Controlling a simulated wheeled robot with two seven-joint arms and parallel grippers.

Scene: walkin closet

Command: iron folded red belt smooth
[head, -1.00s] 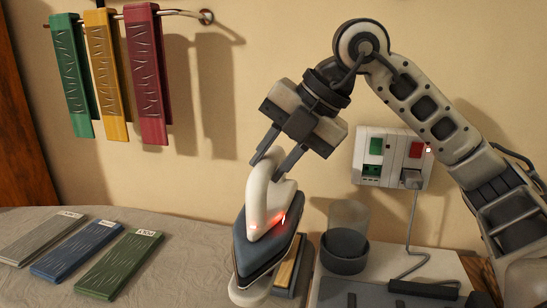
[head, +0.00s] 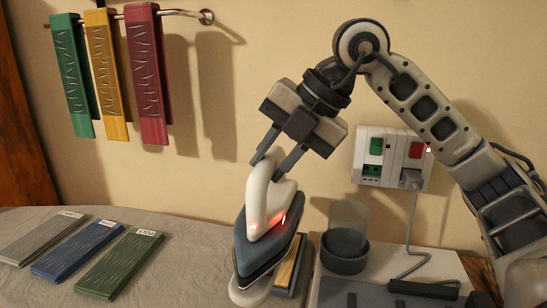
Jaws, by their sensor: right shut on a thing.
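A white and dark iron (head: 266,225) with a glowing red light is in the lower middle of the head view. My right gripper (head: 278,160) is shut on the iron's handle from above. The iron is at a stand with a wooden-coloured part (head: 287,270); I cannot tell whether it touches it. A dark red belt (head: 148,75), folded over a rail, hangs on the wall at the upper left, with wrinkle marks on its face. My left gripper is not in view.
A yellow belt (head: 107,75) and a green belt (head: 72,78) hang beside the red one. Grey (head: 38,238), blue (head: 77,250) and green (head: 120,264) labelled strips lie on the grey cloth surface. A dark-based cup (head: 345,252), a wall socket (head: 392,158) and a cord (head: 411,225) are at the right.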

